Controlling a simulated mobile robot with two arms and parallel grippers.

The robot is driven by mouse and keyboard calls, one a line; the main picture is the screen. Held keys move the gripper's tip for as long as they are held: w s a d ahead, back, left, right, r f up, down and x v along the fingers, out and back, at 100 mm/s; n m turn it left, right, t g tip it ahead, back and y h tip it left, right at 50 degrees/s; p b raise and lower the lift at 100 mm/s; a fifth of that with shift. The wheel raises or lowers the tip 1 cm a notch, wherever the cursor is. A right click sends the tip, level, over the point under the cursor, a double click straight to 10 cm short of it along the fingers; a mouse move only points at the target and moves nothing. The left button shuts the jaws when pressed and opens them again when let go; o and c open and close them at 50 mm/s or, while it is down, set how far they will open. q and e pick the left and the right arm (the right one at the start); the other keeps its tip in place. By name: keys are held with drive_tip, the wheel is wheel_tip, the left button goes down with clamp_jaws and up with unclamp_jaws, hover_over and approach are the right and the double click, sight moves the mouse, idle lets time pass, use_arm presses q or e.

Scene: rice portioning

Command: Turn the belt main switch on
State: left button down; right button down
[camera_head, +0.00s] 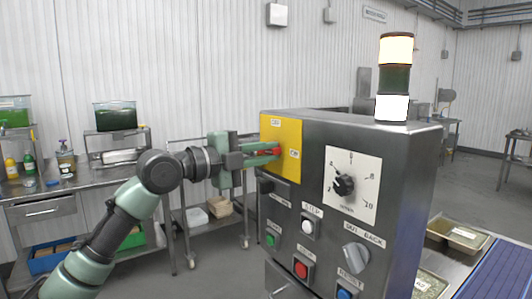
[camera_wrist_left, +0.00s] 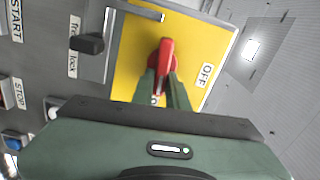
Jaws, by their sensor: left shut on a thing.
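The belt main switch is a red handle (camera_head: 276,151) on a yellow plate (camera_head: 270,130) at the upper left of the grey control box. In the left wrist view the red handle (camera_wrist_left: 166,54) stands before the yellow plate (camera_wrist_left: 136,72), with the OFF label (camera_wrist_left: 207,75) to its right. My left gripper (camera_head: 272,151) is shut on the handle, with its fingers (camera_wrist_left: 165,88) on either side. In the head view the handle lies roughly level, towards the plate's right-hand label (camera_head: 293,153). The fingers partly hide that label in the wrist view. My right gripper is not in view.
The control box (camera_head: 405,170) also carries a dial (camera_head: 344,184), a black lever (camera_head: 265,186), a grey selector knob (camera_head: 355,256) and several buttons. A lamp tower (camera_head: 396,75) stands on top, its upper section glowing. A blue belt (camera_head: 495,270) and trays lie right of the box.

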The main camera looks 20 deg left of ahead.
use_arm(q)
drive_tip(key=shift+f+m, duration=0.15)
drive_tip(key=shift+m, duration=0.45)
drive_tip(key=c, duration=1.4)
unclamp_jaws()
drive_tip(key=shift+s, duration=0.1)
drive_tip(key=b+v, duration=0.2)
drive_tip(key=v, duration=0.5)
drive_tip(key=shift+s+a+b, duration=0.2)
drive_tip(key=shift+s+b, duration=0.1)
drive_tip(key=shift+b, duration=0.05)
